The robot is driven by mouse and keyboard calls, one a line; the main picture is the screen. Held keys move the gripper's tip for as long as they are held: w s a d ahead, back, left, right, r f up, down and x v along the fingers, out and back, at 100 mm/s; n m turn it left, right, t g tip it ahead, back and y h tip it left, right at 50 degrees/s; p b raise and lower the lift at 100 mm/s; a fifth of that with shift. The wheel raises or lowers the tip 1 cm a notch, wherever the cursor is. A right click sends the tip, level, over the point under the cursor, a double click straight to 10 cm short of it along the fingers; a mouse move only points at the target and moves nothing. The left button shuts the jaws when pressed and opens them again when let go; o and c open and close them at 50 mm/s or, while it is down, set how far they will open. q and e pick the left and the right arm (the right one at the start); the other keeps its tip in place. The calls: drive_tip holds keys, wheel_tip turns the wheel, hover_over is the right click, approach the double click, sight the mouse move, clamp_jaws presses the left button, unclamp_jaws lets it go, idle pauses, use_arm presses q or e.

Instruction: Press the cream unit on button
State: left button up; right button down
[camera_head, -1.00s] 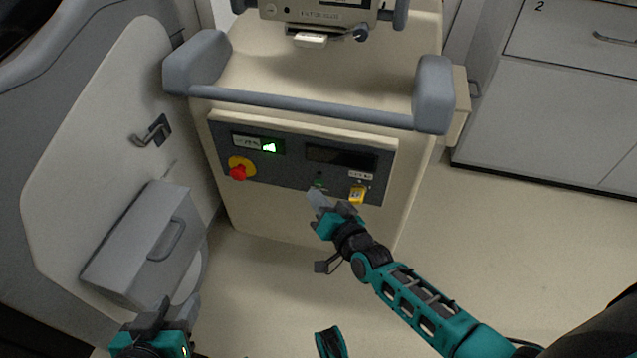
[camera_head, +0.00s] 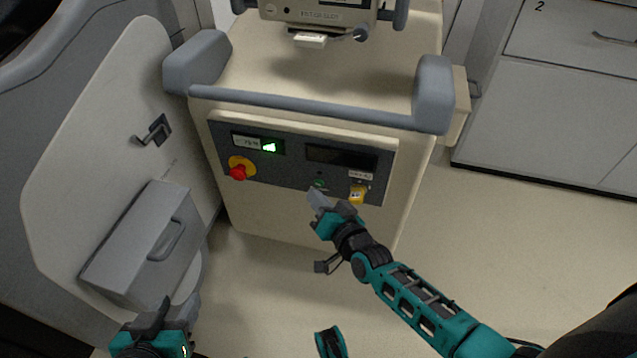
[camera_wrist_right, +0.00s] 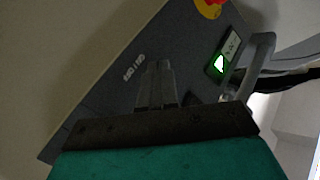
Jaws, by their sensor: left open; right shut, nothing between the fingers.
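The cream unit (camera_head: 300,225) stands in the middle of the head view with a dark control panel on its front. A small green button (camera_head: 319,183) sits low on the panel, left of a yellow switch (camera_head: 357,195). My right gripper (camera_head: 316,197) is shut and empty, its tips just below the green button; whether they touch the panel I cannot tell. In the right wrist view the shut fingers (camera_wrist_right: 157,85) point at the dark panel, and the green button is not visible there. My left gripper (camera_head: 168,318) is open and empty at the bottom left.
A red emergency knob (camera_head: 237,172) on a yellow base is at the panel's left. A lit green display (camera_head: 269,147) is above it. A grey handle bar (camera_head: 310,106) crosses above the panel. A grey box (camera_head: 140,250) is at left; floor at right is clear.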

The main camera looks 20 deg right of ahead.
drive_tip(key=shift+w, duration=0.1)
drive_tip(key=shift+w+d, duration=0.25)
idle(0.3)
drive_tip(key=shift+w+d, duration=0.25)
drive_tip(key=shift+w, duration=0.15)
idle(0.9)
drive_tip(key=shift+s, duration=0.15)
drive_tip(key=shift+s+a, duration=0.5)
drive_tip(key=shift+s, duration=0.1)
drive_tip(key=shift+p, duration=0.3)
drive_tip(key=shift+s+a+p, duration=0.5)
drive_tip(key=shift+s+a, duration=0.2)
drive_tip(key=shift+s, duration=0.35)
drive_tip(key=shift+s+a+p, duration=0.5)
drive_tip(key=shift+s+a, duration=0.2)
drive_tip(key=shift+s, duration=0.3)
